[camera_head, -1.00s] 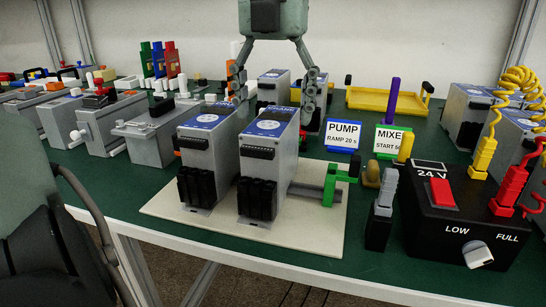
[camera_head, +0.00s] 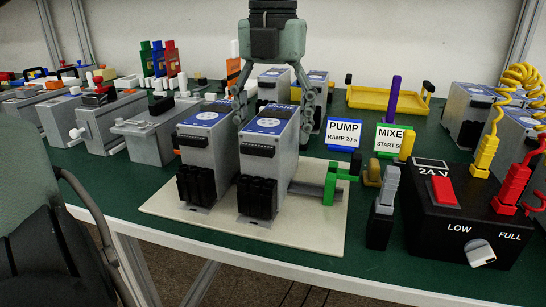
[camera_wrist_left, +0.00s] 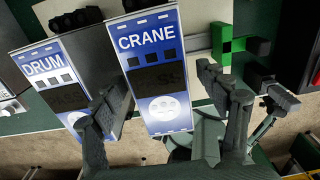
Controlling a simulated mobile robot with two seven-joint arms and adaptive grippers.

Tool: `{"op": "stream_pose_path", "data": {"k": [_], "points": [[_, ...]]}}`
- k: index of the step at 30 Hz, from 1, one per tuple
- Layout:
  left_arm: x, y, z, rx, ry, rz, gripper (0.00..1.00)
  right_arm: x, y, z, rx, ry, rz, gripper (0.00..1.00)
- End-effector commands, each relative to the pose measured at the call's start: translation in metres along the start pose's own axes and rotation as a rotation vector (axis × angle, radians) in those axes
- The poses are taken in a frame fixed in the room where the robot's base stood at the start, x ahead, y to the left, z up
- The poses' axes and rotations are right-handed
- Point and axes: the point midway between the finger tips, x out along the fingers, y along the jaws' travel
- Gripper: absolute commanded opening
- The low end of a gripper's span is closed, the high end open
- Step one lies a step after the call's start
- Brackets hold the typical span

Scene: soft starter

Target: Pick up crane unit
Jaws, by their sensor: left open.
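The crane unit (camera_head: 268,160) is a grey box with a blue top label and black terminals in front. It stands upright on a cream board (camera_head: 310,220), the right one of two similar units. In the left wrist view its label reads CRANE (camera_wrist_left: 150,70). My left gripper (camera_head: 274,122) is above it, pointing down and open, with one finger on each side of its upper part. I cannot tell whether the fingers touch it. The drum unit (camera_head: 208,150) stands close on its left; its DRUM label shows in the left wrist view (camera_wrist_left: 45,70). My right gripper is not in view.
A green lever piece (camera_head: 330,183) sits right of the crane unit. Label cards (camera_head: 342,134), a black 24 V box (camera_head: 465,225) and a yellow tray (camera_head: 385,101) are farther right. Other grey units (camera_head: 110,120) line the left. The gap between the drum and crane units is narrow.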

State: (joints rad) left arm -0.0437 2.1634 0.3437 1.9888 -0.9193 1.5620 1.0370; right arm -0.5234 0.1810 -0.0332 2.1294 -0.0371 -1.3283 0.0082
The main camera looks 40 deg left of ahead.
Motion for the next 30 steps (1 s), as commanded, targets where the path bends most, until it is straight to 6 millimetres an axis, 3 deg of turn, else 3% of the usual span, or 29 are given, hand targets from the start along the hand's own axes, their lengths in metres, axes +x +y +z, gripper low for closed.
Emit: {"op": "stream_pose_path", "data": {"k": [8, 25, 30], "points": [[0.0002, 0.0, -0.0001, 0.0, 0.0, 0.0, 0.73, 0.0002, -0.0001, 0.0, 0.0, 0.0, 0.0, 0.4], [0.0002, 0.0001, 0.0, 0.0, 0.0, 0.0, 0.02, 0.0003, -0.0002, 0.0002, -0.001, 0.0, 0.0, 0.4], [-0.0007, -0.0001, 0.0003, -0.001, -0.002, -0.001, 0.0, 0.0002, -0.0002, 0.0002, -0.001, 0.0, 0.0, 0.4]]}}
